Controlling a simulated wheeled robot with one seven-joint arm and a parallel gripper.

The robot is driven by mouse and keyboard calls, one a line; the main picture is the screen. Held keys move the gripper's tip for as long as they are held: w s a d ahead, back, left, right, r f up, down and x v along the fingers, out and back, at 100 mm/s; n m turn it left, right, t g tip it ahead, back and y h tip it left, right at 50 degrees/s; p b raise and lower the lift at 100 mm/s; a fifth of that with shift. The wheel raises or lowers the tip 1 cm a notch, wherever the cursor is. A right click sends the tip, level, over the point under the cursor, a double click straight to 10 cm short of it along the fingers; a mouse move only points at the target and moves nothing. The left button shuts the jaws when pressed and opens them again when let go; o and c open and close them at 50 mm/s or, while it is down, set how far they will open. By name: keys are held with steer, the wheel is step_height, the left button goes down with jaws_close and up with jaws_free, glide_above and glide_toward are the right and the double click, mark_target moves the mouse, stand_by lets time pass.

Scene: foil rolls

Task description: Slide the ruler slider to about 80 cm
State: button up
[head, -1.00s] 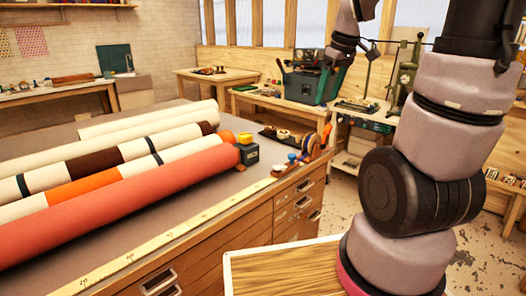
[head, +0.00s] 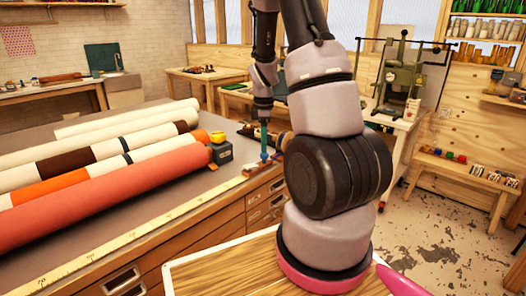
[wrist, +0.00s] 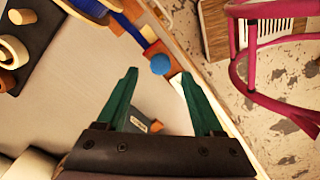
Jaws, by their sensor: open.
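A long pale yellow ruler (head: 150,224) runs along the front edge of the table. At its far end sits the slider, with an orange-brown block (head: 250,171) and a round blue knob, clearest in the wrist view (wrist: 160,64). My gripper (head: 265,150) points down over the slider, its green fingers upright. In the wrist view my gripper (wrist: 157,76) is open, and the blue knob shows in the gap between the fingertips. I cannot tell whether either finger touches it. My arm hides part of the slider's right side in the head view.
Several fabric or foil rolls (head: 110,195) lie on the table (head: 235,143) left of the ruler. A black and yellow box (head: 220,150) stands at the roll ends near the slider. Drawers (head: 262,200) are below the edge. Small wooden items (wrist: 15,50) lie beyond.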

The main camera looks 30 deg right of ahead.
steer(key=shift+f, duration=1.85)
jaws_close()
